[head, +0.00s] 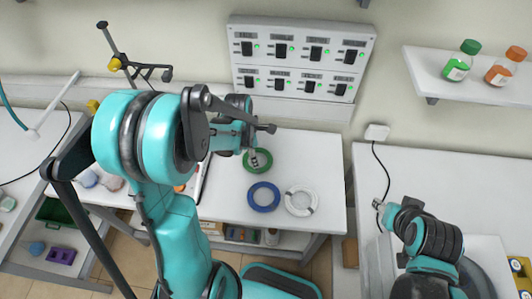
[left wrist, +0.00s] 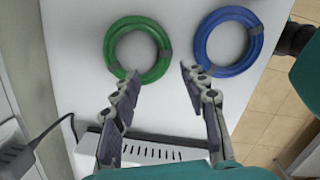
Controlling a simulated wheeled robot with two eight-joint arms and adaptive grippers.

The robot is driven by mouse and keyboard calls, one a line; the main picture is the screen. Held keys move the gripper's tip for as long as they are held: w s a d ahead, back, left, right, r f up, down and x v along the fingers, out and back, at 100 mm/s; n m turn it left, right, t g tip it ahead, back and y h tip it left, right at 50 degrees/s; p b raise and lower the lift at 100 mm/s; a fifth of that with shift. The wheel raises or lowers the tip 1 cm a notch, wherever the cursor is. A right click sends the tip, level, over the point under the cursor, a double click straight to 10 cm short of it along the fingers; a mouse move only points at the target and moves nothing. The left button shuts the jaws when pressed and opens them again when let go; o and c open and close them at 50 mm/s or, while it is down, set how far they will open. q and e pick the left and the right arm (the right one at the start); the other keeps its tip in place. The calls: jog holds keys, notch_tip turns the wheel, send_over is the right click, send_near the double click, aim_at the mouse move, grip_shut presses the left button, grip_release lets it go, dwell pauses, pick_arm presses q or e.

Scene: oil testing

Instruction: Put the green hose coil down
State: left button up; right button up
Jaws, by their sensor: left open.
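The green hose coil (head: 257,172) lies flat on the white table, near its back edge in the head view. In the left wrist view the green coil (left wrist: 111,45) lies just beyond my left fingertips, with a dark band on its right side. My left gripper (head: 255,157) is over the coil in the head view. In the left wrist view my left gripper (left wrist: 158,76) has its fingers spread with nothing between them. My right gripper (head: 380,206) is at the right, away from the coils; its jaws are too small to read.
A blue coil (head: 249,198) and a white coil (head: 287,201) lie in front of the green one. The blue coil (left wrist: 230,72) also shows in the left wrist view. A switch panel (head: 300,68) is on the wall behind. A shelf (head: 480,98) holds two bottles.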

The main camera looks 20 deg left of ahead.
aim_at(260, 169)
pick_arm(q)
jog(key=shift+d+f, duration=0.1)
jog(key=shift+f, duration=0.35)
jog(key=f, duration=0.2)
jog(key=d+f+b, duration=0.1)
jog(key=f, duration=0.1)
jog(key=d+f+b, duration=0.1)
jog(key=f, duration=0.1)
jog(key=shift+w+f, duration=0.1)
jog(key=shift+w, duration=0.15)
jog(key=shift+f, duration=0.3)
jog(key=shift+r, duration=0.1)
grip_shut()
